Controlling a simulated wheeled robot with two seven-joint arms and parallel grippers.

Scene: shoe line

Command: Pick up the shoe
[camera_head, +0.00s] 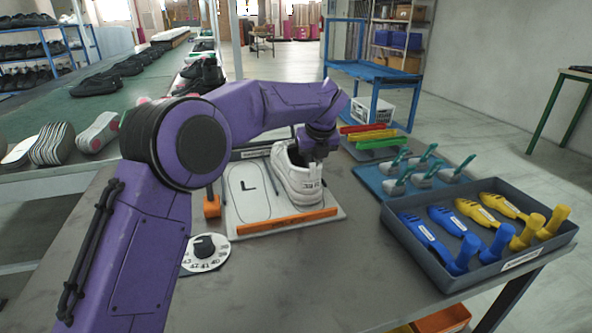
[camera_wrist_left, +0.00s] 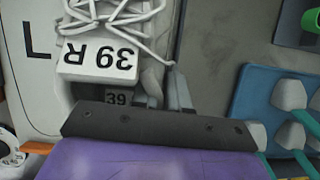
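A white lace-up shoe (camera_head: 296,180) stands on the right half of a pale board, beside a foot outline marked L. Its tongue tag reads 39 R in the left wrist view (camera_wrist_left: 98,60), below the white laces. The board (camera_head: 248,210) has an orange strip along its front edge. My left gripper (camera_head: 319,148) is down at the right side of the shoe's opening. In the left wrist view a grey finger (camera_wrist_left: 180,92) shows beside the shoe's collar; the dark mount hides the rest, so its grip is unclear. My right gripper is out of view.
Right of the board are a blue mat (camera_head: 372,178) with several teal-handled tools and a grey tray (camera_head: 420,255) of blue and yellow shoe trees. A size dial (camera_head: 206,254) lies in front. A conveyor with shoes (camera_head: 125,70) runs at left.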

